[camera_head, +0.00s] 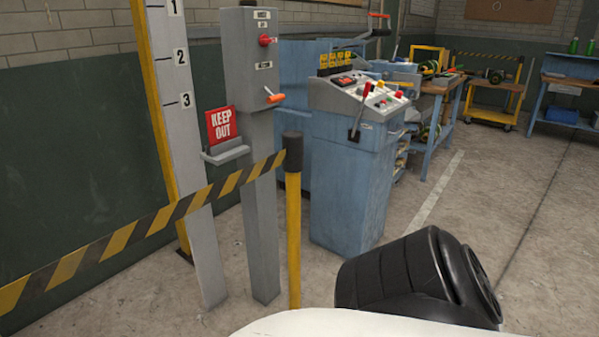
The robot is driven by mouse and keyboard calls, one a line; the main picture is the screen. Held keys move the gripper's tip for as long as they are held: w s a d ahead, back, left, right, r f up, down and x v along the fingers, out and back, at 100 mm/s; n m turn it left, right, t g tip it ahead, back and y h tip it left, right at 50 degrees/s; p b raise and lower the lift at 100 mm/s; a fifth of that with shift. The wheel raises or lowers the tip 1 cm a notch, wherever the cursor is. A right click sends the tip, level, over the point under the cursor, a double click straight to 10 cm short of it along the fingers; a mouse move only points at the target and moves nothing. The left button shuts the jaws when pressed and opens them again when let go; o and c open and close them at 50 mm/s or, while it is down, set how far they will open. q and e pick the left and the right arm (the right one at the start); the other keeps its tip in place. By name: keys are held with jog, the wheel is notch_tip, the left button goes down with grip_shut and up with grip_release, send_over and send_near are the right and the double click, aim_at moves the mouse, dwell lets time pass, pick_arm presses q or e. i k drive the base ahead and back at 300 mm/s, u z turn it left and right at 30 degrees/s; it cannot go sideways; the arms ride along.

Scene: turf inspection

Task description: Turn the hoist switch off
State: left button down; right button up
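A grey control box (249,62) is on top of a grey post at left centre. It bears a red rotary knob (267,40) near its top and an orange lever handle (274,97) lower down. Small white labels sit above and below the knob, too small to read surely. Which of the two is the hoist switch I cannot tell, nor its on or off position. Neither of my grippers is in view; only a black part of my arm and my white body show at the bottom.
A black and yellow barrier tape (146,225) runs to a yellow post (293,235) before the control post. A blue console (352,180) stands right. Floor at right is clear.

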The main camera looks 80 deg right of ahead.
aim_at(264, 40)
jog(key=z, duration=2.15)
jog(key=k, duration=0.55)
jog(key=u, duration=0.8)
jog(key=i, duration=1.5)
jog(key=z, duration=0.5)
jog(key=i, duration=1)
jog(key=z, duration=0.75)
